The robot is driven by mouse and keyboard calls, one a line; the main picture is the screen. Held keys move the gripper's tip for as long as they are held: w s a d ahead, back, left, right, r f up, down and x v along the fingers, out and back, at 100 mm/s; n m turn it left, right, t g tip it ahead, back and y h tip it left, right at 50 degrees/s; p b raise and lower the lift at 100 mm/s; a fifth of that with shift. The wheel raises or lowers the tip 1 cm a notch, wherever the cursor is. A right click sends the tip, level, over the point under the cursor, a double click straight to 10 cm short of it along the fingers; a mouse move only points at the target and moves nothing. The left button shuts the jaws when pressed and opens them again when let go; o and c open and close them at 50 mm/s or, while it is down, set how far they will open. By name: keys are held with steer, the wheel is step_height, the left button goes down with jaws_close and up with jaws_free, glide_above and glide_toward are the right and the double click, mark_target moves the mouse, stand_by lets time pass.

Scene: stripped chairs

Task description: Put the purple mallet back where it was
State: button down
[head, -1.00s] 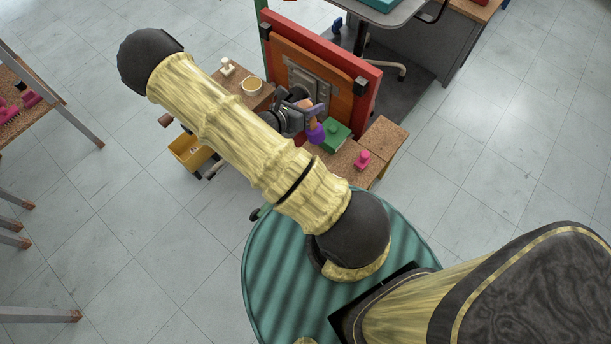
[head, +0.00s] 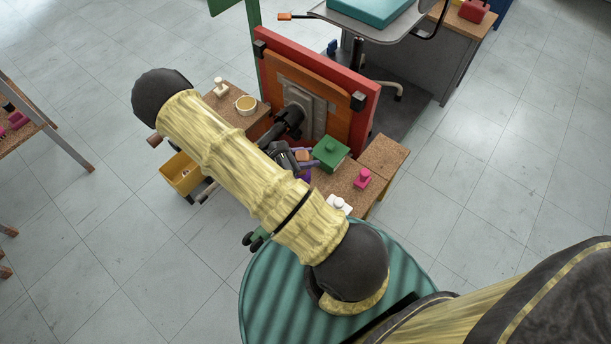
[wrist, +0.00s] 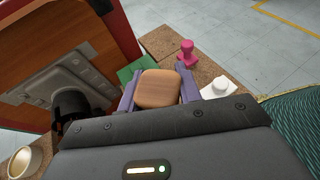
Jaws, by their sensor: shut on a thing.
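My gripper (head: 303,158) is shut on the purple mallet (head: 304,174), over the cork-topped bench (head: 384,155). In the head view a little of the mallet's purple part shows below the fingers, partly hidden by my arm. In the wrist view my gripper (wrist: 158,88) has its two lavender fingers on either side of the mallet's tan wooden end (wrist: 158,90), and the purple part is hidden. I cannot tell whether the mallet touches the bench.
Beside the gripper are a green knobbed box (head: 331,153), a pink knobbed piece (head: 362,179) and a white piece (head: 339,204). A red-framed upright panel (head: 370,105) stands behind. A cream cup (head: 246,105) and yellow bin (head: 180,175) are left.

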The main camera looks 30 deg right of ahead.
steer(key=shift+f, duration=1.5)
steer(key=shift+f+b, duration=0.65)
steer(key=shift+f, duration=1.25)
steer(key=c, duration=1)
jaws_free()
steer(key=shift+o, duration=0.2)
